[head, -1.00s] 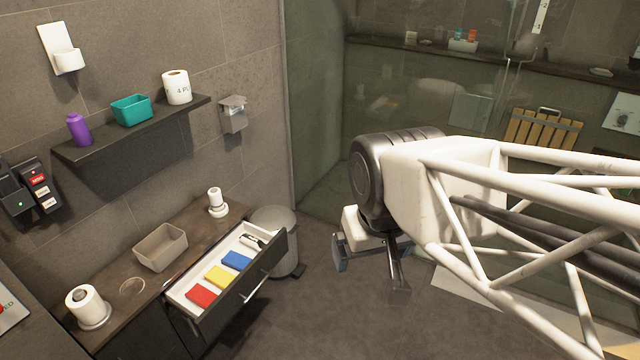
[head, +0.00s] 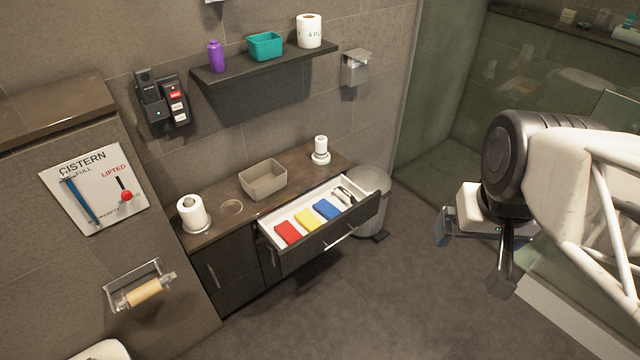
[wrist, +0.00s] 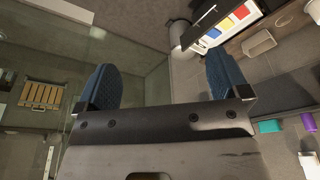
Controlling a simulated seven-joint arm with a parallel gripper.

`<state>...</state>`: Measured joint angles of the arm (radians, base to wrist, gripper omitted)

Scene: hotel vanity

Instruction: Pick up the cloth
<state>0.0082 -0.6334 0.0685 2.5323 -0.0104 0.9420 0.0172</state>
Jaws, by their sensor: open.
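Three folded pieces that look like cloths lie in a row in the open white-lined drawer (head: 267,232): a red one (head: 288,232), a yellow one (head: 310,220) and a blue one (head: 327,209). I cannot tell which of them the task means. The wrist view shows the red (wrist: 241,12), yellow (wrist: 228,22) and blue (wrist: 214,32) pieces at the top. My gripper (head: 472,262) is open and empty, right of the drawer and well apart from it. Its two blue-padded fingers (wrist: 163,85) stand wide apart in the wrist view.
A grey-brown bin (head: 262,178) and paper rolls stand on the counter above the drawer. A trash can (head: 372,190) stands beside the drawer's right end. A shelf (head: 265,66) hangs above. Floor (head: 400,290) between drawer and gripper is clear; glass panels stand behind.

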